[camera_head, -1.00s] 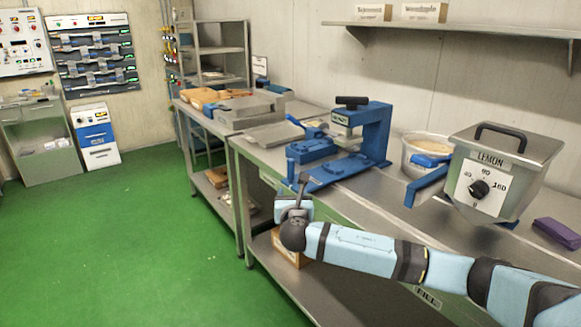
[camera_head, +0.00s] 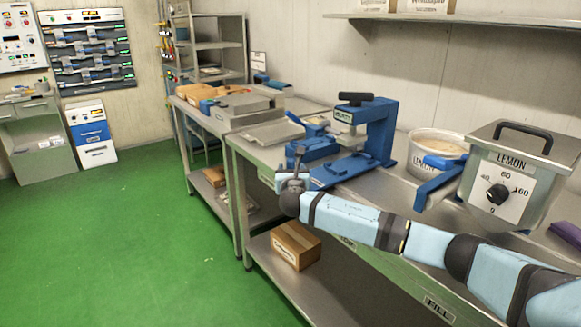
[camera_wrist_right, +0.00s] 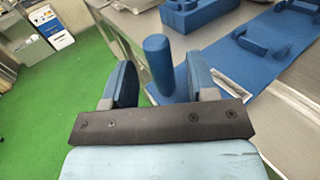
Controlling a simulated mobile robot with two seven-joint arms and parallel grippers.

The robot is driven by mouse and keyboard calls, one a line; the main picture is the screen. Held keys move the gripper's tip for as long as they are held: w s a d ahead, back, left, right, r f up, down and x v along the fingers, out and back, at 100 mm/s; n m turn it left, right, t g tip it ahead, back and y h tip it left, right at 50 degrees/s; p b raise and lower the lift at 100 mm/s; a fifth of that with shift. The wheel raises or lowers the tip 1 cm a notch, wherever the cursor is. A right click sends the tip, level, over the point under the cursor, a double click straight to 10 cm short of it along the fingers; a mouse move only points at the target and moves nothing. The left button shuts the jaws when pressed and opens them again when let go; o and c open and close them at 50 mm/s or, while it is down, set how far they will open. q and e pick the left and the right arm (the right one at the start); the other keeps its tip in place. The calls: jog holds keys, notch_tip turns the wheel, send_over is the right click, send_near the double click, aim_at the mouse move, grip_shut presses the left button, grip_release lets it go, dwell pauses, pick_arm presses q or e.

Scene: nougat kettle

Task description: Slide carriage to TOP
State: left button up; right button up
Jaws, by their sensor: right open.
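A blue fixture with a press frame (camera_head: 381,132) and a black top handle (camera_head: 367,98) stands on the metal bench. A blue block (camera_head: 311,150) sits on the left part of its blue base (camera_head: 340,172). I cannot tell for certain which part is the carriage. My right gripper (camera_head: 297,158) is at the front left end of this base. In the right wrist view, the open right gripper (camera_wrist_right: 161,80) has a blue upright post (camera_wrist_right: 159,62) between its fingers, with gaps showing on both sides. My left gripper is not in view.
A white tub (camera_head: 437,150) and a metal LEMON kettle (camera_head: 515,172) stand to the right of the fixture. Metal trays (camera_head: 274,134) lie to the left. A cardboard box (camera_head: 296,245) is on the lower shelf. The green floor (camera_head: 130,240) is clear.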

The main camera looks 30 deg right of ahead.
jog(key=shift+x, duration=2.35)
grip_shut()
